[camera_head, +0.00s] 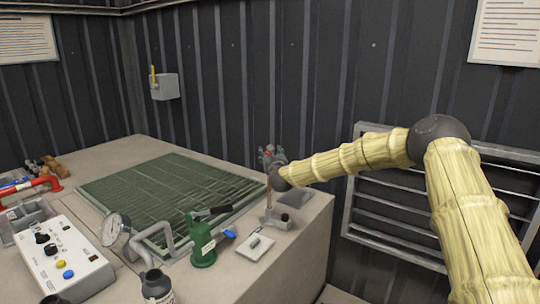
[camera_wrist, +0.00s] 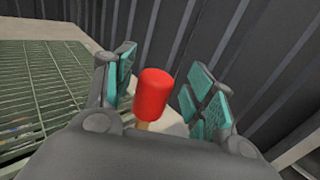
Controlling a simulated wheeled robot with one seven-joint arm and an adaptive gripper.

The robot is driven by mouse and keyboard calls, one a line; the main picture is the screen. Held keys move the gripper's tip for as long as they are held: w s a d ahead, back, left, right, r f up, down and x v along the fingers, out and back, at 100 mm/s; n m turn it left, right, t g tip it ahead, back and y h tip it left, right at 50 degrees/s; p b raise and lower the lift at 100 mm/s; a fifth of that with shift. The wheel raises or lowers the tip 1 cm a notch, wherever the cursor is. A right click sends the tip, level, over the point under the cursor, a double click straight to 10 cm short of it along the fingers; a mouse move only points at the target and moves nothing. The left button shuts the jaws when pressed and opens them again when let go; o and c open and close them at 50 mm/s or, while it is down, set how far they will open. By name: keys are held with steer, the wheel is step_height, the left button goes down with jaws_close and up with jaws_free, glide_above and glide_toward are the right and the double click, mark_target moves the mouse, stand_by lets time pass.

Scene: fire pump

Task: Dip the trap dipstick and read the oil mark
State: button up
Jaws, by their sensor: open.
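In the wrist view a red knob (camera_wrist: 153,93) on a thin tan stem stands between the teal-padded fingers of my gripper (camera_wrist: 162,72). The fingers are open, with a visible gap on each side of the knob. I cannot tell for sure that this is the trap dipstick; its lower end is hidden by my gripper. In the head view my gripper (camera_head: 268,158) is over the right back part of the bench, above a small upright post (camera_head: 268,200). A bit of red shows among the fingers. No oil mark can be made out.
A green hand pump (camera_head: 202,242) with a black lever, a pressure gauge (camera_head: 114,230) and a white tray (camera_head: 254,247) stand at the bench front. A green grating (camera_head: 165,195) covers the middle. A control box (camera_head: 65,262) is at left. A louvred vent (camera_head: 390,215) is behind my arm.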

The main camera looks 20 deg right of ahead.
mark_target(270, 188)
steer(key=shift+w+a+f, duration=0.1)
steer(key=shift+w+f, duration=0.4)
steer(key=shift+f, duration=0.05)
steer(key=shift+c, duration=0.8)
steer(key=shift+w+f, duration=0.25)
steer(key=c, duration=0.4)
steer(key=shift+r, duration=0.15)
jaws_close()
step_height(270, 188, down, 15)
steer(key=b, duration=1.5)
steer(key=shift+s+r, duration=0.15)
